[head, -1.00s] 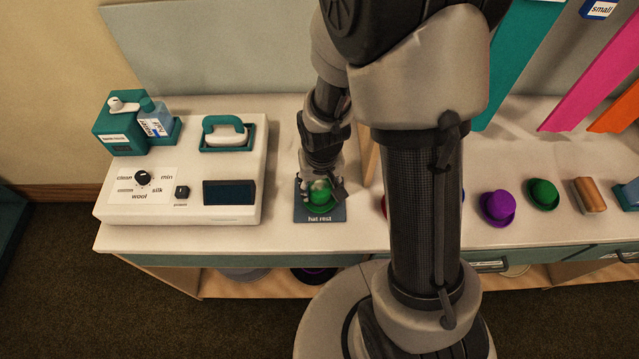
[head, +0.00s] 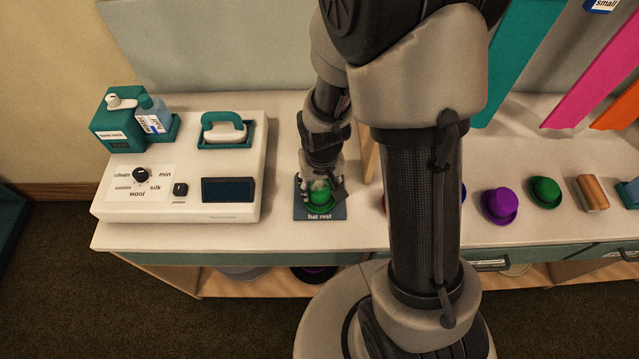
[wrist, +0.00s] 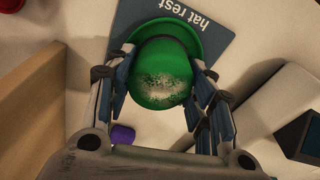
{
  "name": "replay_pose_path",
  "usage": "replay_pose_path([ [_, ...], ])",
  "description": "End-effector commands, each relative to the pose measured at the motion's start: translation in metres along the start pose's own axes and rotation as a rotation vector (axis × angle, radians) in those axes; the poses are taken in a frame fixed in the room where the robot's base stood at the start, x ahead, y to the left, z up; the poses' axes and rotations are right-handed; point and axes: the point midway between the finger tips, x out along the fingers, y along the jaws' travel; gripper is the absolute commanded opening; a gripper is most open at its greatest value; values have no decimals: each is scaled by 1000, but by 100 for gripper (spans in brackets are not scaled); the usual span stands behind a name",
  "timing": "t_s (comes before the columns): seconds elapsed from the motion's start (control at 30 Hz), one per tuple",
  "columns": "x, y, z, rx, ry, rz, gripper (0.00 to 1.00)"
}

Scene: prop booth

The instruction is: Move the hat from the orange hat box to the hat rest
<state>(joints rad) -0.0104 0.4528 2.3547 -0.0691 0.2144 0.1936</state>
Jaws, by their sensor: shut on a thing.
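A green hat (head: 321,197) with a pale speckled patch on its crown is at the hat rest, a dark blue-grey labelled mat (head: 338,213). My gripper (head: 320,187) points down and is shut on the hat. In the wrist view the hat (wrist: 165,75) sits between the two fingers, with its brim over the hat rest (wrist: 215,30). I cannot tell whether the brim touches the mat. The orange hat box is not identifiable in view.
A white control unit (head: 130,205) with a dial stands left of the rest. A teal-handled brush (head: 224,128) and a bottle (head: 155,115) are on it. A purple hat (head: 499,204), another green hat (head: 545,191) and a brown block (head: 592,194) stand right of my arm.

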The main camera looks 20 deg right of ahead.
Motion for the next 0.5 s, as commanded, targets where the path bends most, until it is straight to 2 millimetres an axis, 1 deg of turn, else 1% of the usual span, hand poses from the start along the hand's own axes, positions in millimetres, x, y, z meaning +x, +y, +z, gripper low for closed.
replay_pose_path([
  [0.2, 0, 0, 0, 0, 0, 0, 35],
  [0.23, 0, 0, 0, 0, 0, 0, 50],
  [0.5, 0, 0, 0, 0, 0, 0, 68],
])
